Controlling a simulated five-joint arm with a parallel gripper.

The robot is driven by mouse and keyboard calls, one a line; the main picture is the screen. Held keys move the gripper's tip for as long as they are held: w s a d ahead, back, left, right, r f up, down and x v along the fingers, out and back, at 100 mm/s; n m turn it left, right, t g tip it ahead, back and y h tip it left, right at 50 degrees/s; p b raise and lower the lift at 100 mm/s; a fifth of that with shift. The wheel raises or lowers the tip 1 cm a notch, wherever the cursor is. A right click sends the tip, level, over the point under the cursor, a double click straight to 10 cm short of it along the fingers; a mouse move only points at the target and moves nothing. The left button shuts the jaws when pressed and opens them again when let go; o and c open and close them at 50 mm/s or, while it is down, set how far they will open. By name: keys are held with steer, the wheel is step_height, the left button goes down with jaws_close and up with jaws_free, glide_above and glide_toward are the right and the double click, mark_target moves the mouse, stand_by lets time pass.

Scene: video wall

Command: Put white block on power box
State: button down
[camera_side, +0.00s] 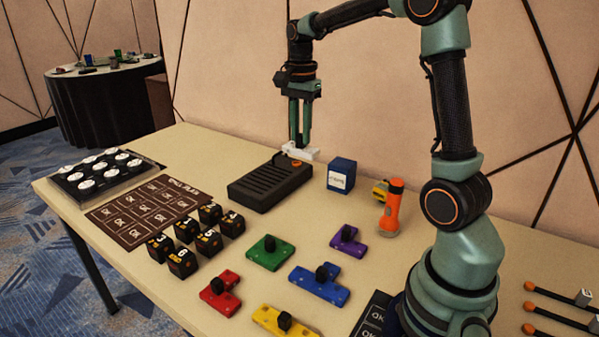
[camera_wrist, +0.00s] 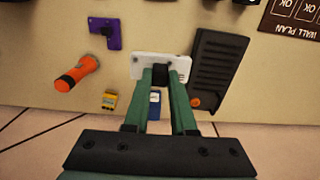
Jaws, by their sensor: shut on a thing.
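The white block (camera_side: 293,151) is a flat plate with a black knob on top. My gripper (camera_side: 300,143) is shut on that knob, pointing down. In the wrist view the white block (camera_wrist: 146,65) shows between and beyond the fingertips (camera_wrist: 160,77). The black ribbed box with an orange button, probably the power box (camera_side: 262,187), lies on the table below. In the side view the block overlaps its back right corner. In the wrist view it sits just left of the black box (camera_wrist: 217,75). I cannot tell if they touch.
A blue box (camera_side: 341,176) stands close to the right of the black box. An orange flashlight (camera_side: 391,208) stands farther right. Green (camera_side: 268,252), purple (camera_side: 348,240), blue (camera_side: 318,284), red (camera_side: 218,295) and yellow (camera_side: 272,318) knobbed blocks lie in front. Black numbered cubes (camera_side: 186,231) and a dark plan board (camera_side: 140,212) are at left.

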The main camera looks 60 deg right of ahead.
steer(key=w+r, duration=0.2)
steer(key=w, duration=0.4)
steer(key=w+r, duration=0.2)
steer(key=w, duration=0.5)
steer(key=shift+w+r, duration=0.25)
steer(key=shift+r, duration=0.1)
glide_above(260, 189)
steer(key=f, duration=2)
steer(key=shift+s+a, duration=0.2)
steer(key=shift+s, duration=0.1)
steer(key=shift+f, duration=0.15)
steer(key=c, duration=0.7)
jaws_free()
steer(key=shift+c, duration=0.2)
